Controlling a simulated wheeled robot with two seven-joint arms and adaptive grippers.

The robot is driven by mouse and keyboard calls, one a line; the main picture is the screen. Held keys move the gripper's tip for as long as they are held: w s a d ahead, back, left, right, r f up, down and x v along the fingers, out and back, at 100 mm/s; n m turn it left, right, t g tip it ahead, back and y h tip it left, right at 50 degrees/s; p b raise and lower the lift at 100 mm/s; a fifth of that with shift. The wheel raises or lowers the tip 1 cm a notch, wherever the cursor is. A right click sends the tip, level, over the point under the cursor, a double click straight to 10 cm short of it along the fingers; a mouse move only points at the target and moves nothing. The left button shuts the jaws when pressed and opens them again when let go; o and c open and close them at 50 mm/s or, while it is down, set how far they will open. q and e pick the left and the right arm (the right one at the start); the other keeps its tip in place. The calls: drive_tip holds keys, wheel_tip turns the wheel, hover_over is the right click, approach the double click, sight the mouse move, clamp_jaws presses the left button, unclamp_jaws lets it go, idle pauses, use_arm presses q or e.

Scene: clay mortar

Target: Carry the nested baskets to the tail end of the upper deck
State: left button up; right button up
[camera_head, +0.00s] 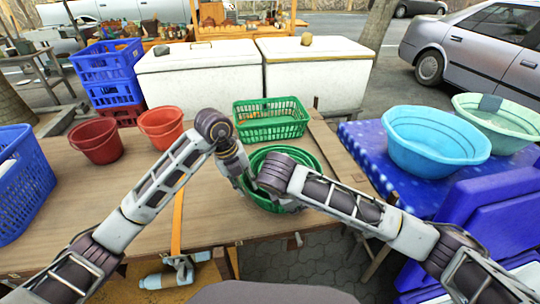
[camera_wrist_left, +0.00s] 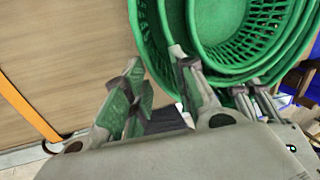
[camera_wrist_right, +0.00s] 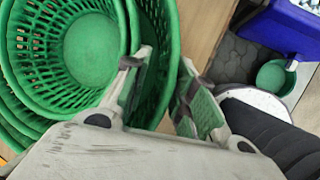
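The nested baskets (camera_head: 306,160) are round, green and slatted, one inside another, at the front edge of the wooden table. They also show in the left wrist view (camera_wrist_left: 225,45) and the right wrist view (camera_wrist_right: 92,50). My left gripper (camera_wrist_left: 157,58) is at their left side, fingers apart, with the rim's edge showing between the fingertips. I cannot tell whether the fingers touch the baskets. My arms hide part of the near rim in the head view.
The wooden table (camera_head: 118,180) holds two red buckets (camera_head: 95,141) and a green rectangular basket (camera_head: 271,122) behind the nested ones. A blue basket (camera_head: 22,190) stands at the left. Blue and pale green basins (camera_head: 435,140) stand at the right. White chests (camera_head: 200,78) stand behind.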

use_arm(q)
drive_tip(key=shift+r, duration=0.15)
drive_tip(key=v, duration=1.1)
drive_tip(key=shift+r, duration=0.35)
drive_tip(key=shift+s, duration=0.1)
use_arm(e)
drive_tip(key=shift+r, duration=0.25)
drive_tip(key=shift+s+a+r, duration=0.25)
drive_tip(key=shift+a+r, duration=0.05)
drive_tip(key=shift+r, duration=0.3)
drive_tip(key=v, duration=1)
idle(0.5)
drive_tip(key=shift+s, duration=0.1)
drive_tip(key=shift+r, duration=0.1)
idle(0.4)
